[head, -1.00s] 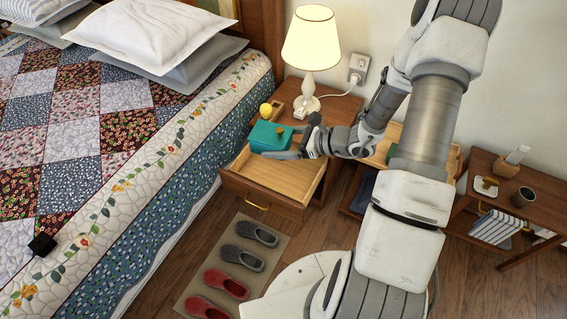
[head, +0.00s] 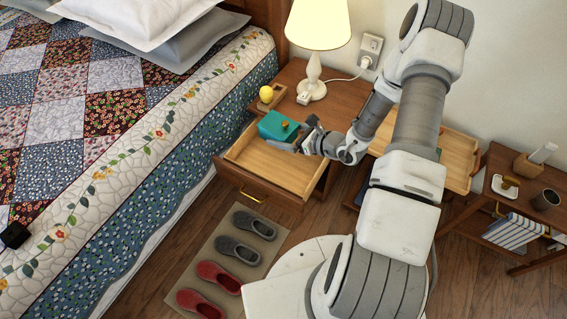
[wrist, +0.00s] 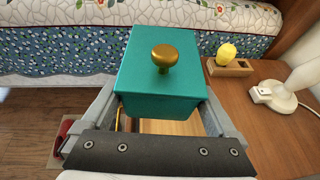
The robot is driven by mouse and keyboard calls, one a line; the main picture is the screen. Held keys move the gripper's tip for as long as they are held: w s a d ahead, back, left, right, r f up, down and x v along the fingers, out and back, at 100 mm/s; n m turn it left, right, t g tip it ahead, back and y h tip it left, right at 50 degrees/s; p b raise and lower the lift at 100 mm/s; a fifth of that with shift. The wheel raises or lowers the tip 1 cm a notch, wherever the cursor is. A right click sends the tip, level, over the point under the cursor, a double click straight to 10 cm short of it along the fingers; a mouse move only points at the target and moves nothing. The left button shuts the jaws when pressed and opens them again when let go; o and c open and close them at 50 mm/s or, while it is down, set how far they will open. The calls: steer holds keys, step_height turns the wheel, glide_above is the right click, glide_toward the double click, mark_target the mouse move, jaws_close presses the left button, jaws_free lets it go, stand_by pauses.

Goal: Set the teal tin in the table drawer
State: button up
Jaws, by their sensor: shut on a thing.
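The teal tin (head: 283,126) is a box with a brass knob on its lid. It also shows in the wrist view (wrist: 150,95), level, with a finger on each side. My gripper (head: 300,140) is shut on the tin. The table drawer (head: 238,181) is pulled open, and the part of its inside that shows is empty. In the head view the tin appears over the back of the drawer, near the tabletop edge. I cannot tell its exact height above the drawer. My gripper and wrist hide part of the drawer's back right.
A lit lamp (head: 313,75) and a wooden holder (head: 272,99) with a yellow object (head: 266,93) stand on the tabletop. The bed (head: 120,190) borders the drawer on the left. Slippers (head: 235,249) lie on a mat in front. A side table (head: 500,195) stands at right.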

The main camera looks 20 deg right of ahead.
step_height(320, 180, down, 17)
steer(key=d+m+t+h+b, duration=0.2)
steer(key=m+h+b, duration=0.1)
steer(key=b, duration=0.7)
glide_above(273, 168)
step_height(273, 168, down, 8)
steer(key=shift+r, duration=0.25)
steer(key=shift+f+b, duration=0.9)
steer(key=shift+f, duration=1.1)
steer(key=shift+f+b, duration=0.45)
steer(key=shift+f, duration=0.15)
steer(key=o, duration=1.2)
